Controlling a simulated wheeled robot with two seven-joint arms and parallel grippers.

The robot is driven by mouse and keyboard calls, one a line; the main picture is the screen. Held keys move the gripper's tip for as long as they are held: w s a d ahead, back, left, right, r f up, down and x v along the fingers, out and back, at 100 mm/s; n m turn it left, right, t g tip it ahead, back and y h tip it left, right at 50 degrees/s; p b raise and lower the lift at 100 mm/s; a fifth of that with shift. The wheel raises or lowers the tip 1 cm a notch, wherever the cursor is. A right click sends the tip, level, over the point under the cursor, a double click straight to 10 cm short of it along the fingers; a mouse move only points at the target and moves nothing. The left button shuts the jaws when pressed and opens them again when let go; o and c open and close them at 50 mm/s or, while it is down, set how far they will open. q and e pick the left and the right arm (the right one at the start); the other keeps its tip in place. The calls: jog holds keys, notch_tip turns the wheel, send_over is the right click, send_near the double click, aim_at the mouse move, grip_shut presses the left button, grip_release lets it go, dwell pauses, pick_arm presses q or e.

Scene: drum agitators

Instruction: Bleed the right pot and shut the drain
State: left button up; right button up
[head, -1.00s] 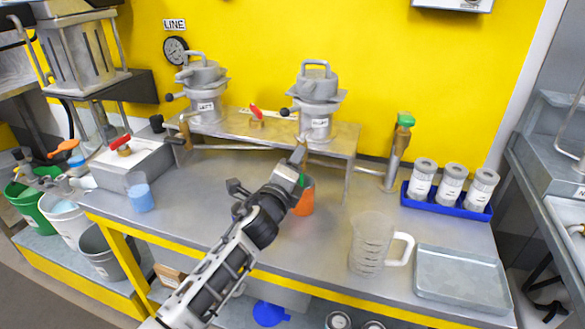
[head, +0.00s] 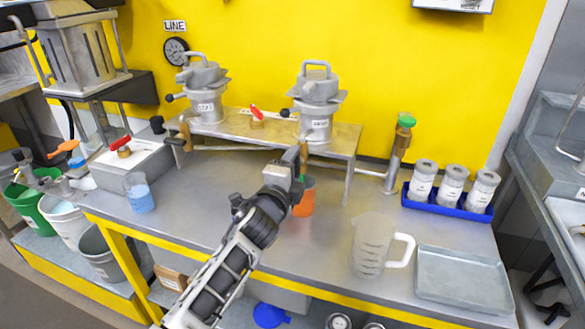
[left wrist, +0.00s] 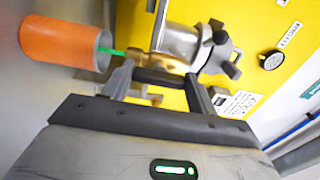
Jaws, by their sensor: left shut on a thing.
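The right pot (head: 316,108) is a grey lidded vessel on the metal stand. It also shows in the left wrist view (left wrist: 180,45), turned sideways. A brass drain (left wrist: 168,63) sits at its underside. My left gripper (head: 295,160) is in front of and below the right pot. In the left wrist view its fingers (left wrist: 160,82) are shut on the dark drain handle (left wrist: 158,77). A thin green stream (left wrist: 112,52) runs from the drain into the orange cup (left wrist: 62,42). That cup (head: 304,198) stands on the bench below the drain. My right gripper is not in view.
The left pot (head: 205,100) stands on the same stand (head: 270,134). A clear jug (head: 369,245) and a grey tray (head: 462,275) are at the right front. A blue rack (head: 448,206) holds canisters. A beaker of blue liquid (head: 139,194) stands left.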

pick_arm(q)
jog(key=shift+f, duration=0.1)
jog(key=o, duration=1)
jog(key=shift+s, duration=0.1)
jog(key=v, duration=1.6)
jog(key=s+a+f+n+g+y, duration=0.1)
jog(key=s+a+f+n+g, duration=0.2)
jog(key=s+f+n, duration=0.6)
jog(key=s+a+f+n+g+y, duration=0.1)
jog(key=s+a+f+n+g, duration=0.2)
jog(key=s+f+n, duration=0.6)
notch_tip(320, 180, down, 2)
jog(key=s+a, duration=0.1)
jog(key=a, duration=0.1)
jog(key=shift+s+a+f+n+g+y, duration=0.2)
jog(key=shift+a+f+n+g+y, duration=0.1)
jog(key=shift+a+n+g, duration=0.1)
